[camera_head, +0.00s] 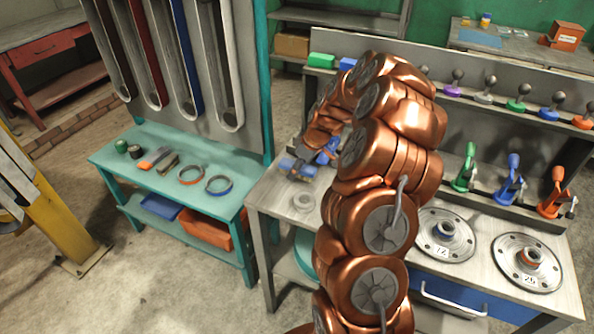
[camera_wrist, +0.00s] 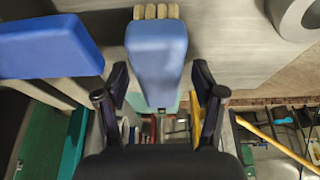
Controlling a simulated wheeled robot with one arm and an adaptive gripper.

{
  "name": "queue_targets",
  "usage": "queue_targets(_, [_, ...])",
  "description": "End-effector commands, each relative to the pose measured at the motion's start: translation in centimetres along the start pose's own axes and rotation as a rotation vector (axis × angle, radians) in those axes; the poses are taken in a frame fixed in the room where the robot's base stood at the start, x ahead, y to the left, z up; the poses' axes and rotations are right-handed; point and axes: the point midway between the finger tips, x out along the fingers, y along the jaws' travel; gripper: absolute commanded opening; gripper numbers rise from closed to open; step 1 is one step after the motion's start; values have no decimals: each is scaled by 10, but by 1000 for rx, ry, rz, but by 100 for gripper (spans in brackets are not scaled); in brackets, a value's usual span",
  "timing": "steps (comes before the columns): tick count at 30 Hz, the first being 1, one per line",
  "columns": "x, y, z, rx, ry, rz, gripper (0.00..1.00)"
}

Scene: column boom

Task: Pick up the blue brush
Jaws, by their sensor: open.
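The blue brush (camera_wrist: 158,60) is in the middle of the wrist view, with a blue body and a row of beige bristles at its top end. My gripper (camera_wrist: 160,88) is open, with one dark finger on each side of the brush. Gaps show between the fingers and the brush, so it does not look gripped. In the head view my copper arm reaches over the grey workbench (camera_head: 262,195) to its back left corner. Small blue pieces (camera_head: 298,168) show there below the wrist; I cannot tell which is the brush.
A second blue block (camera_wrist: 45,45) lies left of my gripper in the wrist view. A teal table (camera_head: 130,165) with rings and tools stands to the left. Flanged discs (camera_head: 527,263) fill the bench's right side.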

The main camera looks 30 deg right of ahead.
Motion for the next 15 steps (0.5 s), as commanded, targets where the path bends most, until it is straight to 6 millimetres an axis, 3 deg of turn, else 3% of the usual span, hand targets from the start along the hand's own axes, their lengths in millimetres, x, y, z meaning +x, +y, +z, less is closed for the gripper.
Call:
queue_targets(3, [0, 0, 0, 0, 0, 0, 69])
queue_targets(15, [0, 0, 0, 0, 0, 0, 27])
